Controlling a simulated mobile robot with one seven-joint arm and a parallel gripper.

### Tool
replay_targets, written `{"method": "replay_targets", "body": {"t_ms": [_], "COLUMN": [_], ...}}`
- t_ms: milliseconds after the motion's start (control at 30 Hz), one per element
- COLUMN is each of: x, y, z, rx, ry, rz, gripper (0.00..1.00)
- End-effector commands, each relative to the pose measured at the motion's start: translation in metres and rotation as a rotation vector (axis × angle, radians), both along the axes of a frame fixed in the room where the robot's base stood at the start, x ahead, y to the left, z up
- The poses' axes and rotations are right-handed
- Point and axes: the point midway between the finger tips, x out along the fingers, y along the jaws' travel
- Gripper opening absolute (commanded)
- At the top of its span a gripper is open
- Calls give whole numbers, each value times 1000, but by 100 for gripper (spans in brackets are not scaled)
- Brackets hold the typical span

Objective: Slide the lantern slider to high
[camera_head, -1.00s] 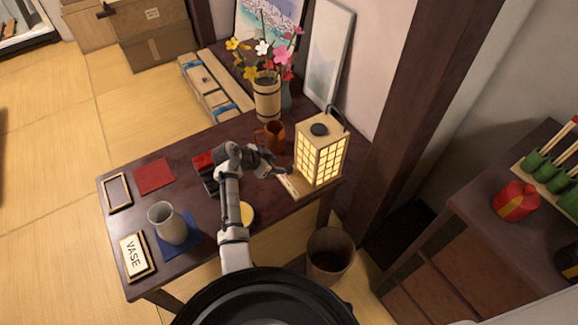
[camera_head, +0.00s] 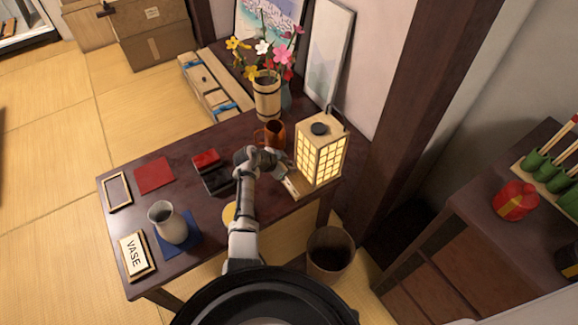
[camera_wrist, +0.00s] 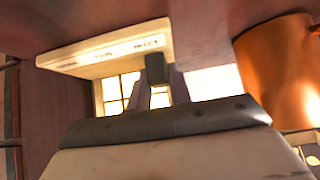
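The lit paper lantern (camera_head: 320,151) stands on a light wooden base at the table's right end. Its slider plate (camera_head: 291,186) sticks out toward my gripper (camera_head: 281,166), which is close beside the lantern. In the wrist view the pale plate (camera_wrist: 105,48) carries a row of labels, with LOW at its right end. A dark slider knob (camera_wrist: 156,69) stands near that LOW end. My gripper's fingers (camera_wrist: 158,88) lie on either side of the knob, with a narrow gap between them. I cannot tell whether they press on it.
An orange-brown mug (camera_head: 273,134) stands close behind my gripper and fills the right of the wrist view (camera_wrist: 280,75). A red-and-black block (camera_head: 214,176) lies left of my arm. A grey vase (camera_head: 169,224) is at front left. A bin (camera_head: 330,250) stands below the table edge.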

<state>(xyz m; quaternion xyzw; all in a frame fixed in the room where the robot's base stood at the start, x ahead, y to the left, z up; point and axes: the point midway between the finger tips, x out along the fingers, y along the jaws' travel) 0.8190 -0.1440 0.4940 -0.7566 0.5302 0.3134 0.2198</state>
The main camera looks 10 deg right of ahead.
Motion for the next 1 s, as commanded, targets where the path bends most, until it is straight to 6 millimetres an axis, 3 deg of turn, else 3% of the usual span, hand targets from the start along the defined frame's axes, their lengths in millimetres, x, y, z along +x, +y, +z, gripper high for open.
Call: {"method": "replay_targets", "body": {"t_ms": [33, 133, 467, 800, 1000], "x": [0, 0, -7, -66, -87], "y": [0, 0, -3, -25, -32], "z": [0, 0, 1, 3, 1], "rx": [0, 0, -3, -4, -2], "ry": [0, 0, 2, 5, 2], "rz": [0, 0, 0, 0, 0], "gripper": [13, 0, 0, 0, 0]}}
